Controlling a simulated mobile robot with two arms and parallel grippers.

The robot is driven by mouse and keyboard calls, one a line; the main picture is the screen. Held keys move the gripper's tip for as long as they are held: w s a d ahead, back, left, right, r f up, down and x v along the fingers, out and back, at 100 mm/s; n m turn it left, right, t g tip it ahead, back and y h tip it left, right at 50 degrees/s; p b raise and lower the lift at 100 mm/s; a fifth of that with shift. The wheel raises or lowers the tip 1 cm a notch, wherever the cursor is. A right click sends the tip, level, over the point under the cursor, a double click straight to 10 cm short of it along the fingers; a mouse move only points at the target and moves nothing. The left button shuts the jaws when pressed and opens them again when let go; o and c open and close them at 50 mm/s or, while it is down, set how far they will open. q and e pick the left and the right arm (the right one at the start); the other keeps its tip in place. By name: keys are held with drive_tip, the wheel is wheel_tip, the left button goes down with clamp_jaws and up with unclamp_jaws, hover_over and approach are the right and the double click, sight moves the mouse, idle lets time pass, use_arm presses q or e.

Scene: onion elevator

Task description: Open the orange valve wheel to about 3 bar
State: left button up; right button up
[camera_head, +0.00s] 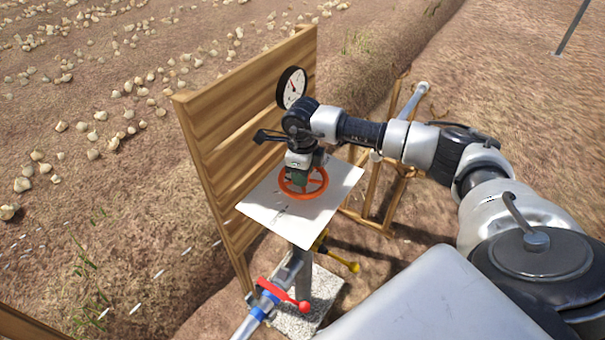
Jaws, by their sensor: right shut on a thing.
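The orange valve wheel (318,189) lies flat above a white plate (265,206) in front of a wooden board. My right gripper (299,181) comes down on it from above and is shut on the wheel at its left part. The fingertips are partly hidden by the gripper body. A round pressure gauge (291,88) with a white face and black rim is on the board above; its needle is too small to read. My left gripper is not in view.
The wooden board (228,125) stands behind the wheel. Below the plate are a pipe with a red lever (285,297) and a yellow lever (342,261). A wooden frame (385,190) stands right of the plate. Onions lie on the soil at left.

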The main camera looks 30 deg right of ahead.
idle(0.3)
drive_tip(key=o, duration=0.7)
drive_tip(key=shift+c, duration=0.2)
drive_tip(key=shift+r, duration=0.1)
wheel_tip(320, 180, up, 11)
drive_tip(key=shift+f+b, duration=0.15)
drive_tip(key=shift+b, duration=0.7)
